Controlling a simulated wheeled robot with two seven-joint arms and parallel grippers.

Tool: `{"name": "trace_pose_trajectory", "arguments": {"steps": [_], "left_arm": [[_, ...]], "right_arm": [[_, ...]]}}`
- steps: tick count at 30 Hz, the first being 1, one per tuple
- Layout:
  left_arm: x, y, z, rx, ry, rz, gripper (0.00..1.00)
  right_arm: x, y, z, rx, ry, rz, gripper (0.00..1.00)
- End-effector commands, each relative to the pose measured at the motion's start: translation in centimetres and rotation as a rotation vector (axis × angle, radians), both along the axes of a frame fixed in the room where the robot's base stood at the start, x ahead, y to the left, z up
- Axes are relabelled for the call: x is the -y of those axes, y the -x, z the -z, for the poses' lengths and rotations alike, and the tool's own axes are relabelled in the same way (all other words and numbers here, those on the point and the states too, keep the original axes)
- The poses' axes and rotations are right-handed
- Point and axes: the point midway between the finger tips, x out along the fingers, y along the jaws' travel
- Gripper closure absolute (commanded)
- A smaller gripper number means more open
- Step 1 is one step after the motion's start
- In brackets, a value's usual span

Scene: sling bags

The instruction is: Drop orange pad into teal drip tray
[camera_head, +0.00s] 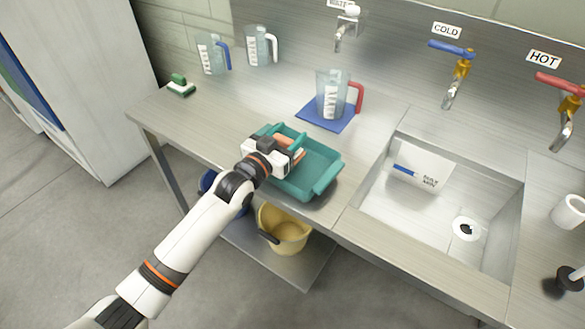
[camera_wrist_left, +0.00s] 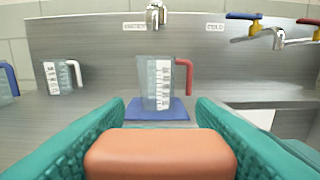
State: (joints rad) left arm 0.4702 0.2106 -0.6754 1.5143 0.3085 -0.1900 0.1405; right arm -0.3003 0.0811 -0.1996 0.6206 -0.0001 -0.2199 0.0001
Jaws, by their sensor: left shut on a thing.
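The orange pad (camera_wrist_left: 160,153) fills the lower middle of the left wrist view. In the head view a part of it (camera_head: 291,147) shows beside my left gripper (camera_head: 284,150). My left gripper is shut on the pad, over the left part of the teal drip tray (camera_head: 325,176). My right gripper is not in view.
A jug with a red handle (camera_head: 332,97) stands on a blue mat (camera_head: 314,118) behind the tray. The sink (camera_head: 400,211) is to the right. Two more jugs (camera_head: 210,55) and a green brush (camera_head: 180,86) are at the back left. A yellow bucket (camera_head: 287,236) is below the counter.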

Motion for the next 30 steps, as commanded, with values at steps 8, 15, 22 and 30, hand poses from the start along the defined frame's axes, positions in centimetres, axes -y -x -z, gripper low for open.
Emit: {"name": "trace_pose_trajectory", "arguments": {"steps": [8, 15, 22, 30], "left_arm": [[0.0, 0.0, -0.1, 0.001, 0.001, 0.0, 0.24], [0.0, 0.0, 0.0, 0.0, 0.0, 0.0, 0.24], [-1.4, 1.8, 0.1, 0.0, 0.0, -0.001, 0.24], [-4.8, 6.5, 0.2, -0.001, -0.002, -0.001, 0.24]], "right_arm": [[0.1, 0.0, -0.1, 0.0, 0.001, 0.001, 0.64], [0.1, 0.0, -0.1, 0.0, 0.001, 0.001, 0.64], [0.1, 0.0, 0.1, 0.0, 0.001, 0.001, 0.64], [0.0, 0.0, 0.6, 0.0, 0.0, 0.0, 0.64]]}}
